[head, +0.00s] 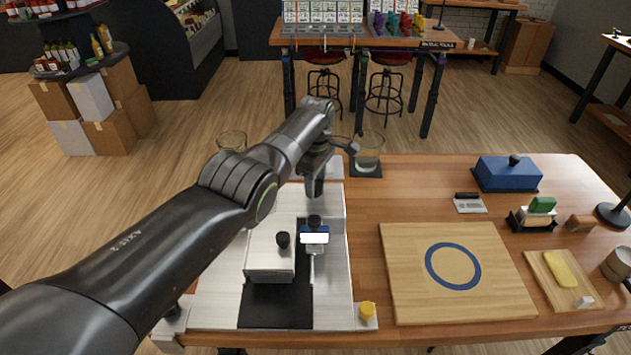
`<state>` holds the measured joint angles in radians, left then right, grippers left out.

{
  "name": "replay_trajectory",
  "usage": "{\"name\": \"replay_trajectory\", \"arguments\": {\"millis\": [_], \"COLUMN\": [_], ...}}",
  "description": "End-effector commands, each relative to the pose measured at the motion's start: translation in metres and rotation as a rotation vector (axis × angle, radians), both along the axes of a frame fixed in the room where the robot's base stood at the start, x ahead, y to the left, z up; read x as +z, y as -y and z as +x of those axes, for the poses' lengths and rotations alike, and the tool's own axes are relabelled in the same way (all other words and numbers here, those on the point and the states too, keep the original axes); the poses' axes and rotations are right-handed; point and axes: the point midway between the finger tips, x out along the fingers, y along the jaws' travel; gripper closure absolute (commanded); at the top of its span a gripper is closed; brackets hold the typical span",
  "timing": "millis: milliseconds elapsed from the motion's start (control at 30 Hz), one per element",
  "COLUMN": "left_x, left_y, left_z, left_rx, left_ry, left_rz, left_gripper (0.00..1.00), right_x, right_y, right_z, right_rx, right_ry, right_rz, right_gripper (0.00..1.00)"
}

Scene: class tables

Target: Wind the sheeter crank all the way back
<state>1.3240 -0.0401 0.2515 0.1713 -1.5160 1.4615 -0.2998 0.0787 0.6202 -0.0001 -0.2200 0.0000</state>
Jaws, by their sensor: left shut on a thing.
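The sheeter (335,285) stands at the left end of the wooden table on a pale base plate. A cream block with a black knob (283,240) sits over a black strip (275,308). A small blue-and-white piece with a dark top (314,239) stands beside the block. My left arm reaches in from the left, across the sheeter. My left gripper (314,187) points down over its far part and is shut on the crank handle. The gripper and arm mostly hide the handle, so the crank's angle is unclear. My right gripper is not in view.
A yellow knob (367,311) is at the sheeter's front right corner. A board with a blue ring (400,300) lies to the right. A glass (368,155) stands behind. A blue lidded box (507,176) and a butter board (540,270) are farther right.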

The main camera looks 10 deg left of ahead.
Motion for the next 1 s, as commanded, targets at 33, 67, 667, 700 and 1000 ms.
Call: {"name": "replay_trajectory", "arguments": {"millis": [33, 67, 667, 700, 1000], "left_x": [0.0007, 0.0007, 0.0001, 0.0001, -0.0001], "left_y": [-0.0003, -0.0003, -0.0008, -0.0009, -0.001], "left_z": [0.001, 0.001, 0.0013, 0.0012, 0.0012], "left_rx": [0.034, 0.053, 0.243, 0.244, 0.243], "left_ry": [0.003, 0.003, 0.002, 0.002, 0.001], "left_rz": [0.0, 0.0, 0.001, 0.001, 0.002], "left_gripper": [0.99, 0.99, 0.99, 0.99, 0.99], "right_x": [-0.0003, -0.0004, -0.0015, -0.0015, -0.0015], "right_y": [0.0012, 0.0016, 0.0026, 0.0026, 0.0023], "right_z": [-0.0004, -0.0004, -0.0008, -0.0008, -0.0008], "right_rx": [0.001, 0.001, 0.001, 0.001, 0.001], "right_ry": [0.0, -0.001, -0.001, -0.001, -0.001], "right_rz": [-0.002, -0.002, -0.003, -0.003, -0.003], "right_gripper": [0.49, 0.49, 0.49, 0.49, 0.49]}}
